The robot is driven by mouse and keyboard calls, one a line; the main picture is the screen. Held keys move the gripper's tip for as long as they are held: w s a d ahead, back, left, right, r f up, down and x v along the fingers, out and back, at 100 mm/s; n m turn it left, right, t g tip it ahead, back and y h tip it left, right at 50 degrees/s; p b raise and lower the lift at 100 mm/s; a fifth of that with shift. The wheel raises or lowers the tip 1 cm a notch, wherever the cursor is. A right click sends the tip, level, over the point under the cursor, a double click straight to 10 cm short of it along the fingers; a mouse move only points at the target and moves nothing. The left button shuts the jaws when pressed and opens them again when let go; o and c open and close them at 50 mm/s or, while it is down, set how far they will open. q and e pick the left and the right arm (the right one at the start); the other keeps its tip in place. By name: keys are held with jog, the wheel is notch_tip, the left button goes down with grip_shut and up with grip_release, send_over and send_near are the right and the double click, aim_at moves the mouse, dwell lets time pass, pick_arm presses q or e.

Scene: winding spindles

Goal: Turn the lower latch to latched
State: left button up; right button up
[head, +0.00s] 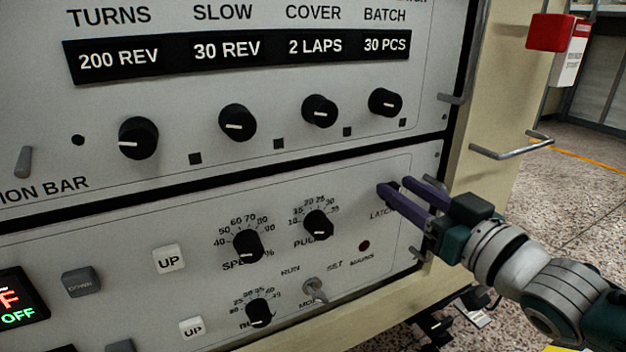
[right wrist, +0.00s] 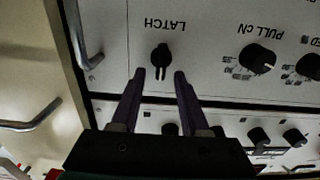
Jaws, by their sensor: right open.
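The lower latch is a small black knob (right wrist: 161,56) by the upside-down word LATCH in the right wrist view. Its narrow grip lies along the picture's vertical there. In the head view it is mostly hidden behind the fingers, at the right end of the lower panel (head: 345,185). My right gripper (head: 394,184) has purple fingers and is open, pointing at the panel. In the right wrist view the fingertips (right wrist: 160,74) stand either side of the latch's line, with nothing held. Whether they touch the latch cannot be told. My left gripper is not in view.
A speed knob (head: 247,246), a pull knob (head: 319,225) and a toggle switch (head: 315,290) sit left of the latch. The upper panel has a row of black knobs, including the batch knob (head: 386,103). A metal handle (head: 512,148) sticks out at the right.

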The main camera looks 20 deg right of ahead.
jog(key=shift+c, duration=0.2)
grip_shut()
jog(key=shift+n, duration=0.4)
jog(key=shift+a+n+p, duration=0.2)
jog(key=shift+n+p, duration=0.2)
jog(key=shift+n, duration=0.5)
jog(key=n, duration=0.5)
jog(key=a+f+n+b, duration=0.1)
jog(key=n, duration=0.4)
jog(key=f+n, duration=0.1)
jog(key=n, duration=0.4)
jog(key=shift+s+a+b, duration=0.1)
jog(key=shift+a+b, duration=0.1)
jog(key=shift+b, duration=0.1)
jog(key=shift+n, duration=0.4)
